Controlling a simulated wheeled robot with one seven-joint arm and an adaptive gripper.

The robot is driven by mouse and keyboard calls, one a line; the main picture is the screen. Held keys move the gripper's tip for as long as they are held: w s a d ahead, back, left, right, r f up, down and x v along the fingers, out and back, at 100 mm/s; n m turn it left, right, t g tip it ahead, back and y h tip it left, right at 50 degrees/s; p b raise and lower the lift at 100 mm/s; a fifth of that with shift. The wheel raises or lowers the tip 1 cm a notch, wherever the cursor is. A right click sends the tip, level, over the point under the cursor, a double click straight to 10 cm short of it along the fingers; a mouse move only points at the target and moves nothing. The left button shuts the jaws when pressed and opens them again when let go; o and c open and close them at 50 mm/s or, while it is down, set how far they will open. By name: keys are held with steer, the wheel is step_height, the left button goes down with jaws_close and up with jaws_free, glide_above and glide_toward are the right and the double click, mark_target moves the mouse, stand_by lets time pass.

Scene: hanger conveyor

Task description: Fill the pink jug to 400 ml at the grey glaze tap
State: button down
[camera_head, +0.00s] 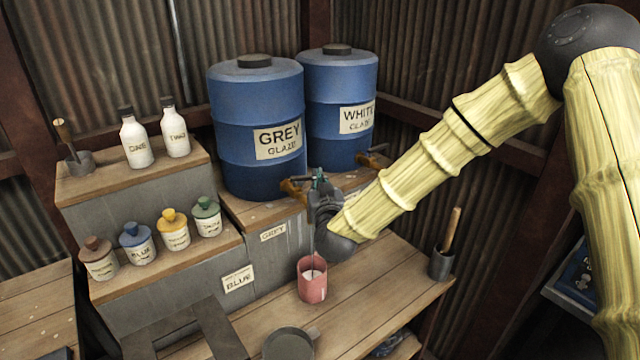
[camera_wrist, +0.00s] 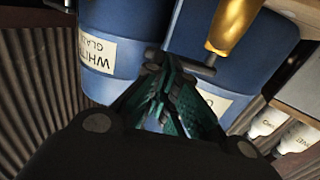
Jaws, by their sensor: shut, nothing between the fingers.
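The pink jug (camera_head: 312,288) stands upright on the lower wooden bench. I cannot read a level mark. The blue GREY GLAZE barrel (camera_head: 255,108) stands above on a wooden shelf. Its brass tap (camera_head: 292,187) is partly hidden by my gripper (camera_head: 320,178). In the wrist view the brass tap (camera_wrist: 232,25) and a dark crossbar (camera_wrist: 185,60) lie just beyond my shut, empty green fingers (camera_wrist: 160,72). The fingertips are at the crossbar; contact is unclear.
The WHITE GLAZE barrel (camera_head: 338,90) and its tap (camera_head: 372,158) are to the right. Labelled jars (camera_head: 172,232) and bottles (camera_head: 135,140) stand on the left steps. A grey pot with a wooden-handled tool (camera_head: 441,262) is right of the jug. A round pan (camera_head: 288,344) lies in front.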

steer(key=shift+w, duration=0.25)
steer(key=shift+a, duration=0.15)
steer(key=shift+w+d+n+y+b, duration=0.2)
steer(key=shift+n+y+b, duration=0.1)
steer(key=shift+y+b, duration=0.15)
steer(key=shift+w+n+y, duration=0.15)
steer(key=shift+n+y, duration=0.15)
steer(key=shift+y, duration=0.15)
steer(key=shift+w+d+n+g+y+b, duration=0.2)
steer(key=shift+w+n+g+y+b, duration=0.75)
steer(key=shift+b, duration=1.25)
steer(key=shift+w+t+y, duration=0.25)
steer(key=shift+w+t, duration=0.1)
steer(key=shift+s, duration=0.1)
